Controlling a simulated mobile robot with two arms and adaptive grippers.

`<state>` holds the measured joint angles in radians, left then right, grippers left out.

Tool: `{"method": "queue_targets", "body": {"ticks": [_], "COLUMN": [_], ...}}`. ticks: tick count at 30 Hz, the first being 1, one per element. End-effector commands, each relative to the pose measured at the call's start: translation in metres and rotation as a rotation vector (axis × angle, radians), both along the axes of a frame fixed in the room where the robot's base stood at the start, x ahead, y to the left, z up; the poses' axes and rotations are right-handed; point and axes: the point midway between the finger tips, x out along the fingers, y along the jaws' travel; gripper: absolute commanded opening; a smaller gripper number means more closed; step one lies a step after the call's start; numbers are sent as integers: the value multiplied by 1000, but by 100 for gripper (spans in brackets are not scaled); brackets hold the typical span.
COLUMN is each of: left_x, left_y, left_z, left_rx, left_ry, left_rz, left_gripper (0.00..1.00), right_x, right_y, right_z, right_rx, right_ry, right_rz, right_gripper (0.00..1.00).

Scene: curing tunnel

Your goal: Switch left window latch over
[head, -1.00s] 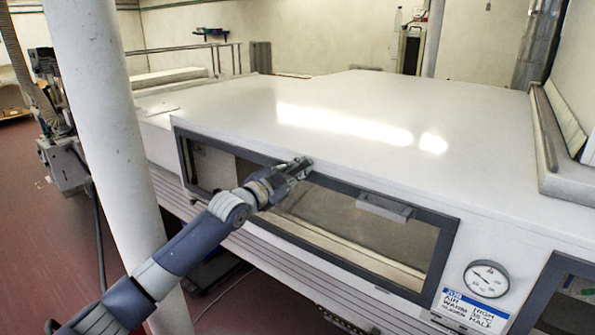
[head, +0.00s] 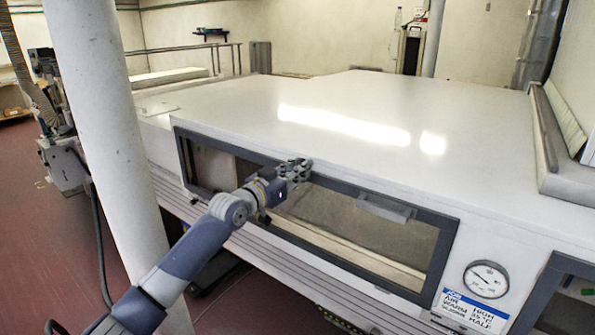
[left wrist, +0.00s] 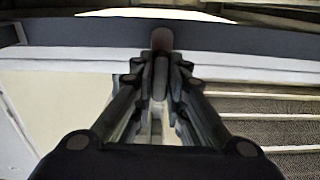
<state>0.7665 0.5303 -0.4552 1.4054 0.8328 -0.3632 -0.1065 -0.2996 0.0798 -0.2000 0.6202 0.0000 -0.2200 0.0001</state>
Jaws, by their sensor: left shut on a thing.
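The window (head: 215,148) has a dark grey frame and is set in the front of the white tunnel housing. My left gripper (head: 300,170) is at the window's top edge, left of its middle. In the left wrist view its fingers (left wrist: 161,82) are shut on the latch (left wrist: 162,42), a slim rounded upright piece in front of the dark frame bar. In the head view the gripper hides the latch, so I cannot tell which way it is turned there. My right gripper is not in view.
A grey block-like fitting (head: 385,208) is on the window frame to the right. A gauge (head: 486,279) and a label (head: 474,311) are further right. A white post (head: 105,140) stands at left, close to my left arm. The housing top (head: 230,105) is clear.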

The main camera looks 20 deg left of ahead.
Motion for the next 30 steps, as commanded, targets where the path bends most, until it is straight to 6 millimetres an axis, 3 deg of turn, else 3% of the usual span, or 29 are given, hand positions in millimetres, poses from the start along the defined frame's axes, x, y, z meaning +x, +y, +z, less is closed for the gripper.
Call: {"method": "queue_targets", "body": {"ticks": [18, 19, 21, 30], "left_x": [0, 0, 0, 0], "left_y": [0, 0, 0, 0], "left_z": [-1, -1, -1, 0], "left_rx": [-38, -38, -37, -35], "left_ry": [16, 16, 16, 14], "left_rz": [-1, -1, -1, 0], "left_gripper": [0, 20, 33, 33], "right_x": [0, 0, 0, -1], "right_y": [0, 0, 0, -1], "right_z": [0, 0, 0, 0], "right_rx": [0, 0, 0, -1], "right_ry": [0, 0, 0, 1], "right_rz": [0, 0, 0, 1], "right_gripper": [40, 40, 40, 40]}}
